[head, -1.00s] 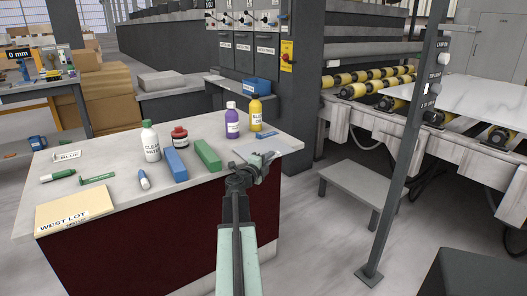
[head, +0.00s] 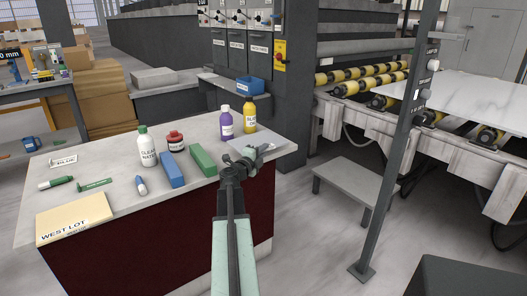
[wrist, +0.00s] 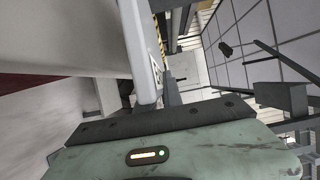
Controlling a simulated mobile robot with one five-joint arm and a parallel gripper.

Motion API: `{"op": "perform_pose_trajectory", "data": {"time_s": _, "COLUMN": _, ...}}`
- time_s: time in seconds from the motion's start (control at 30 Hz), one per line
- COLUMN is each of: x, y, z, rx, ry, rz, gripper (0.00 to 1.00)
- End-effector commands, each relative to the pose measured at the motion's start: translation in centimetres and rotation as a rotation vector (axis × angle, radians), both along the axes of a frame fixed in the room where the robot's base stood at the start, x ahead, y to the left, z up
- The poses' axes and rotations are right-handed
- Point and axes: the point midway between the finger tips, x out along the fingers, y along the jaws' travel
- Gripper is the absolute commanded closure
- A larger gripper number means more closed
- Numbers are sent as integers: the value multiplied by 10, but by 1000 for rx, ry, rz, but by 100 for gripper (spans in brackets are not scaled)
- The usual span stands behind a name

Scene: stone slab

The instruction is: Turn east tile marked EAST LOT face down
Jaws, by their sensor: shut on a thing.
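My gripper (head: 245,160) is at the right end of the stone-topped bench (head: 100,165) and is shut on a thin grey tile (head: 265,147). In the wrist view a pale narrow strip (wrist: 137,50) runs up from the gripper, apparently the tile's edge. I cannot tell whether the tile touches the bench. The cream WEST LOT tile (head: 75,215) lies at the bench's front left.
Close left of my gripper are a green block (head: 203,160) and a blue block (head: 172,168). Purple (head: 226,122) and yellow (head: 249,113) bottles stand behind it. A white bottle (head: 147,147) and a red jar (head: 175,141) are farther left. A grey post (head: 400,160) and low step (head: 355,182) stand right.

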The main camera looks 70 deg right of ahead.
Motion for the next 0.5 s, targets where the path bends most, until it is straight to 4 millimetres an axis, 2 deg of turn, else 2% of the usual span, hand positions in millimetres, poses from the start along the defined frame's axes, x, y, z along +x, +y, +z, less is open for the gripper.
{"op": "perform_pose_trajectory", "data": {"time_s": 0.03, "x": 0, "y": 0, "z": 24, "rx": -1, "ry": 0, "rz": 0, "gripper": 100}}
{"op": "perform_pose_trajectory", "data": {"time_s": 0.13, "x": 0, "y": 0, "z": 41, "rx": -1, "ry": 0, "rz": 0, "gripper": 100}}
{"op": "perform_pose_trajectory", "data": {"time_s": 0.23, "x": 0, "y": 0, "z": 49, "rx": -1, "ry": 0, "rz": 0, "gripper": 100}}
{"op": "perform_pose_trajectory", "data": {"time_s": 0.4, "x": 1, "y": 0, "z": 50, "rx": -1, "ry": 0, "rz": 1, "gripper": 100}}
{"op": "perform_pose_trajectory", "data": {"time_s": 0.5, "x": 1, "y": 0, "z": 57, "rx": -1, "ry": 0, "rz": 1, "gripper": 100}}
